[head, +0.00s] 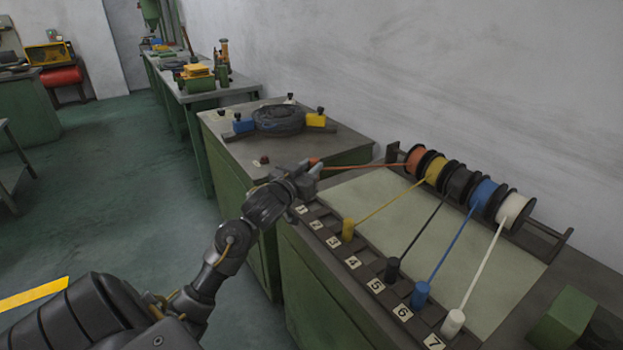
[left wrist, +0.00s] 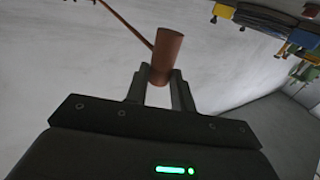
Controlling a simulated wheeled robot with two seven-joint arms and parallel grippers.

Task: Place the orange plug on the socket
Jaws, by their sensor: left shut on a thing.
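My left gripper (head: 304,172) is shut on the orange plug (head: 315,161) and holds it above the far end of the numbered socket row (head: 362,250), near label 1. In the left wrist view the orange plug (left wrist: 167,52) stands up from between the fingertips (left wrist: 159,80), with its cord running to the upper left. In the head view the fingers cover part of the plug. The orange cord runs to the orange spool (head: 414,158). No socket shows in the left wrist view. My right gripper is not in view.
The yellow plug (head: 348,230) stands by label 3, black (head: 392,269) by 5, blue (head: 420,294) by 6 and white (head: 453,323) by 7. Their cords cross the pale panel (head: 380,205) to the spools. A green cabinet (head: 225,150) with a black coil stands behind.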

